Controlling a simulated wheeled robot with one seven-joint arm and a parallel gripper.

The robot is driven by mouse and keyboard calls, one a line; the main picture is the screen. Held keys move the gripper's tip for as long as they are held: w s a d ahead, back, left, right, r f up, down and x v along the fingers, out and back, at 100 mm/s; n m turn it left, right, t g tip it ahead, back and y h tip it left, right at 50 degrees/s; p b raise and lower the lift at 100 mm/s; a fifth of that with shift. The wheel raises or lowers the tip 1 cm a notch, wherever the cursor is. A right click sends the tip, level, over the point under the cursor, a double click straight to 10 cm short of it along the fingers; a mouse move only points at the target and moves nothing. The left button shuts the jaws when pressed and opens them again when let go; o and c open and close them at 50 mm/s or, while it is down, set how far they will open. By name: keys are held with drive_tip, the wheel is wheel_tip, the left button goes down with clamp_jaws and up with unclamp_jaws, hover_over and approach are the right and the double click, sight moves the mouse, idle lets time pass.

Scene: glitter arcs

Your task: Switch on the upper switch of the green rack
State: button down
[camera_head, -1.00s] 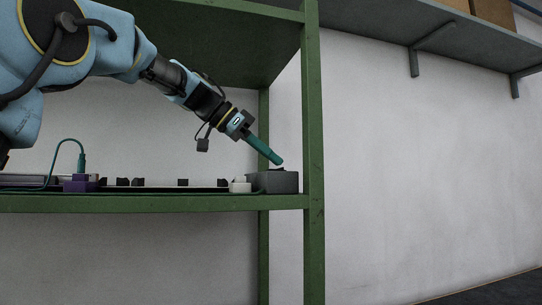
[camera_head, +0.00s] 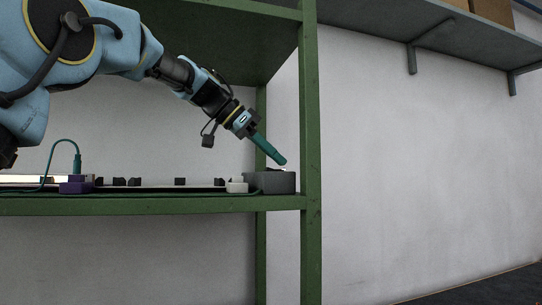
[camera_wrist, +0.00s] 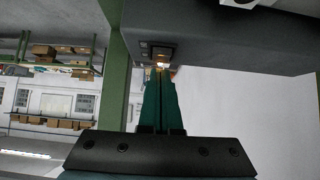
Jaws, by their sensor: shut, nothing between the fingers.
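The green rack (camera_head: 310,130) has a shelf with a dark grey box (camera_head: 275,184) at its right end, close to the post. In the wrist view the grey box (camera_wrist: 225,35) fills the top and carries a small switch (camera_wrist: 162,55) in a dark recess, with a bright warm glow at its lower end. My gripper (camera_head: 282,161) is shut and empty, its teal fingers slanting down to the box's top. In the wrist view my fingertips (camera_wrist: 159,76) are right at the switch; contact is hard to tell. I see only this one switch clearly.
On the shelf are a white block (camera_head: 237,187), a purple block (camera_head: 76,186), a teal plug with a cable (camera_head: 77,163) and several small dark pieces. A bright strip (camera_head: 25,179) lies at the far left. A grey wall shelf (camera_head: 440,30) hangs at upper right.

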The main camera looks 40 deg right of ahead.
idle(0.3)
drive_tip(key=b+v, duration=0.1)
drive_tip(key=v, duration=0.9)
drive_tip(key=shift+a+r+b, duration=0.2)
drive_tip(key=shift+r+b, duration=0.15)
drive_tip(key=shift+b, duration=0.05)
